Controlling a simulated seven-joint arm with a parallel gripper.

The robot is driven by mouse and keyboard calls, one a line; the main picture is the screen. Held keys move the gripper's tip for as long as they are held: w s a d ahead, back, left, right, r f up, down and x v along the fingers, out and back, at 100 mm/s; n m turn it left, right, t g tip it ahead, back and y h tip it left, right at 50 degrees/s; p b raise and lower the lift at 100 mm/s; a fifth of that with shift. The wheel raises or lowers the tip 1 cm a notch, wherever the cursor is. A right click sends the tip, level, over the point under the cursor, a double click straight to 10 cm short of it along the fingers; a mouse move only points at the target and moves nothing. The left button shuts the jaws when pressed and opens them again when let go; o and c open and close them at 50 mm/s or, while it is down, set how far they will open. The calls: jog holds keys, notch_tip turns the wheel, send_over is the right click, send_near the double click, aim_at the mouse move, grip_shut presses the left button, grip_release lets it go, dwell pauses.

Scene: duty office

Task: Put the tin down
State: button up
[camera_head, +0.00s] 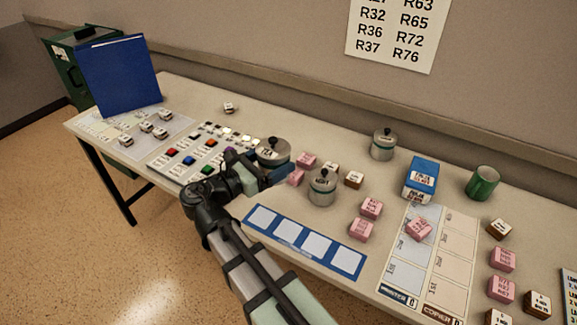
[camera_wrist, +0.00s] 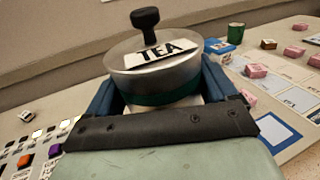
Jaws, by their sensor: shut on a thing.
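A round metal tin with a "TEA" label, a green band and a black knob on its lid (camera_wrist: 165,65) fills the middle of the wrist view. In the head view the tin (camera_head: 273,152) is near the table's middle, beside the button panel (camera_head: 205,150). My gripper (camera_wrist: 165,95) is shut on the tin, with a blue finger on each side of it. In the head view my gripper (camera_head: 265,175) reaches the tin from the front. The tin is upright; its base is hidden, so I cannot tell whether it touches the table (camera_head: 290,225).
Another tin (camera_head: 322,188) stands close right, with pink blocks (camera_head: 306,160) between. A third tin (camera_head: 384,145), a blue box (camera_head: 421,179) and a green mug (camera_head: 482,183) stand farther right. A blue-framed strip (camera_head: 304,240) lies in front. The back edge behind the tin looks clear.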

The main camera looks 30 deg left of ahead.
jog(key=shift+r, duration=0.25)
jog(key=shift+w+d, duration=0.25)
jog(key=shift+w, duration=0.1)
jog(key=w+d+m+g+h, duration=0.25)
jog(key=w+d, duration=0.65)
jog(key=d, duration=0.5)
jog(key=w+d+m+g+h, duration=0.2)
jog(key=w+d+h, duration=0.2)
jog(key=w+d, duration=0.7)
jog(key=w+d+m+g+h, duration=0.25)
jog(key=w+d, duration=0.35)
jog(key=d, duration=1.1)
jog(key=n+t+y, duration=0.7)
jog(key=y, duration=0.2)
send_over(423, 173)
jog(key=f, duration=0.1)
jog(key=shift+f, duration=4.9)
jog(key=shift+f, duration=0.15)
